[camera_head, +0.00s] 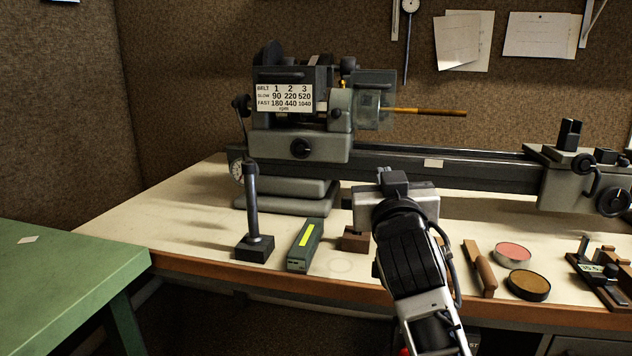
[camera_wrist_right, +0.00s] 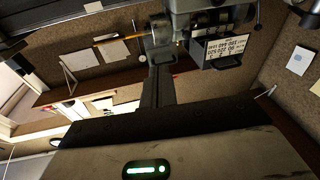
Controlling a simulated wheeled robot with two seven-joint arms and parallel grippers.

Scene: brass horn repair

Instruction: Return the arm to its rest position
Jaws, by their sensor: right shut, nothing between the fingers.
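My right gripper (camera_head: 393,180) is over the bench in front of the lathe, with its arm reaching in from the lower right of the head view. Its fingers also show in the right wrist view (camera_wrist_right: 157,75), which is upside down. They are closed together with nothing between them. The gripper body hides a little of the bench and of the lathe bed's lower front. My left gripper is in neither view.
The lathe (camera_head: 300,148) stands behind my gripper, with a rod (camera_head: 428,112) sticking out of its chuck. A black stand (camera_head: 254,215), a green box (camera_head: 306,246), a brown block (camera_head: 354,239) and round tins (camera_head: 527,286) are on the bench. A green table (camera_head: 70,275) is at the left.

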